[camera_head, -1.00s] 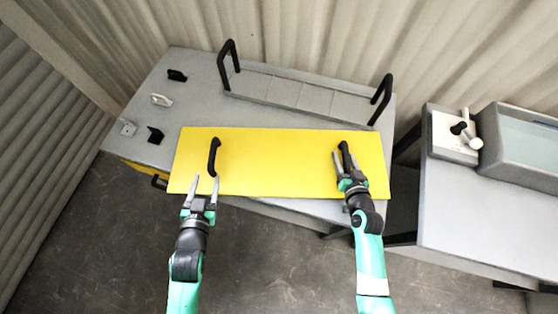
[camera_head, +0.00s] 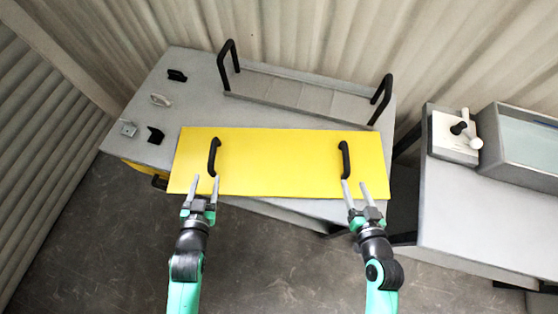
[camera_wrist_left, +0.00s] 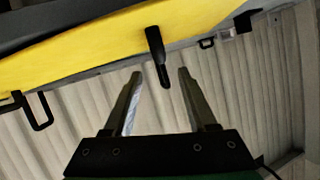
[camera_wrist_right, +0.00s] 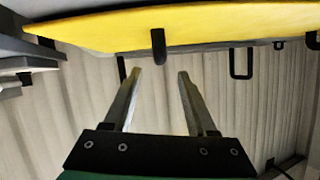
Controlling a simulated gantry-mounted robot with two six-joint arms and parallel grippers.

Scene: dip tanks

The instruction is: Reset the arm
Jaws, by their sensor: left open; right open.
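My left gripper (camera_head: 204,187) is open and empty at the front edge of a yellow panel (camera_head: 278,162), below the panel's left black handle (camera_head: 212,157). My right gripper (camera_head: 355,190) is open and empty at the panel's front right, below the right black handle (camera_head: 345,160). In the left wrist view, the open fingers (camera_wrist_left: 160,75) have a black handle (camera_wrist_left: 157,55) beyond them, apart from them. In the right wrist view, the open fingers (camera_wrist_right: 158,75) also stand apart from a handle (camera_wrist_right: 158,46). The panel lies over the front of a grey table.
The grey table (camera_head: 150,110) carries a rack with two black hoop handles (camera_head: 228,65) at the back. Several small black and white hooks (camera_head: 160,100) sit at its left. A grey tank (camera_head: 520,145) and a white lever box (camera_head: 452,138) stand right. The floor in front is clear.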

